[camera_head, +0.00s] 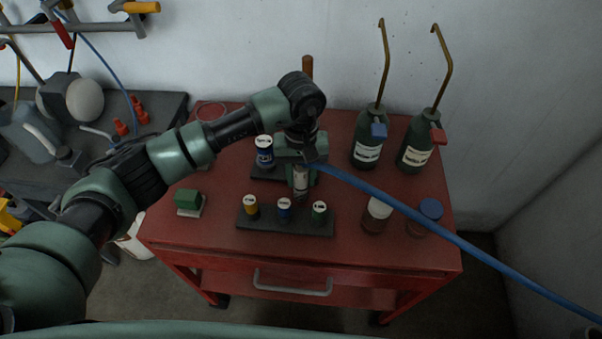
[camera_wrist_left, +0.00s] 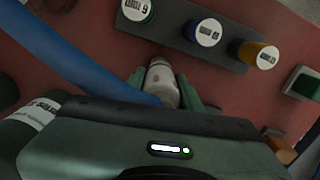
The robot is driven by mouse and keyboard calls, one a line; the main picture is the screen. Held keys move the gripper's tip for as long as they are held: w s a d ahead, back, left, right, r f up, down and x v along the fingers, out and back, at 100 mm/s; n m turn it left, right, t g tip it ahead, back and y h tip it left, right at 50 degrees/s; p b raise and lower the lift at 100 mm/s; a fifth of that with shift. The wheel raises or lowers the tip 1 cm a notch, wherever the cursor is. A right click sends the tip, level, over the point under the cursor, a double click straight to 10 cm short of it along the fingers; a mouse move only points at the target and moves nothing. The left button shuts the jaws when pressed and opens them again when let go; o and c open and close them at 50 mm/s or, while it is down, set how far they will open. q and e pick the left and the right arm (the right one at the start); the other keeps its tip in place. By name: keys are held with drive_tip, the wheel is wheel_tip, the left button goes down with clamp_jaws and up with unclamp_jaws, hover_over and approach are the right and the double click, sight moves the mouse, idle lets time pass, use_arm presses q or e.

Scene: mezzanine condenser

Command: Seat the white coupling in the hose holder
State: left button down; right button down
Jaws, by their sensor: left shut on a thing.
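My left gripper (camera_head: 301,178) is above the middle of the red cart top, pointing down. It is shut on the white coupling (camera_head: 301,184), which hangs between the fingers, at the end of a blue hose (camera_head: 430,228). In the left wrist view the coupling (camera_wrist_left: 162,84) sits between the green fingers, with the blue hose (camera_wrist_left: 75,60) beside it. A dark rack (camera_head: 285,231) with yellow, blue and green cylinders lies in front of the gripper. A dark block (camera_head: 262,173) with a blue-and-white cylinder stands behind it. I cannot tell which is the hose holder. My right gripper is not in view.
Two dark green bottles with bent brass spouts (camera_head: 368,137) stand at the back right. Two jars (camera_head: 377,216) stand at the front right. A green block (camera_head: 188,200) lies at the left. The hose crosses the cart's right side. A wall stands behind.

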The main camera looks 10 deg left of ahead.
use_arm(q)
drive_tip(key=shift+f+b, duration=0.15)
drive_tip(key=shift+b, duration=0.15)
drive_tip(key=c, duration=1)
unclamp_jaws()
drive_tip(key=shift+o, duration=0.2)
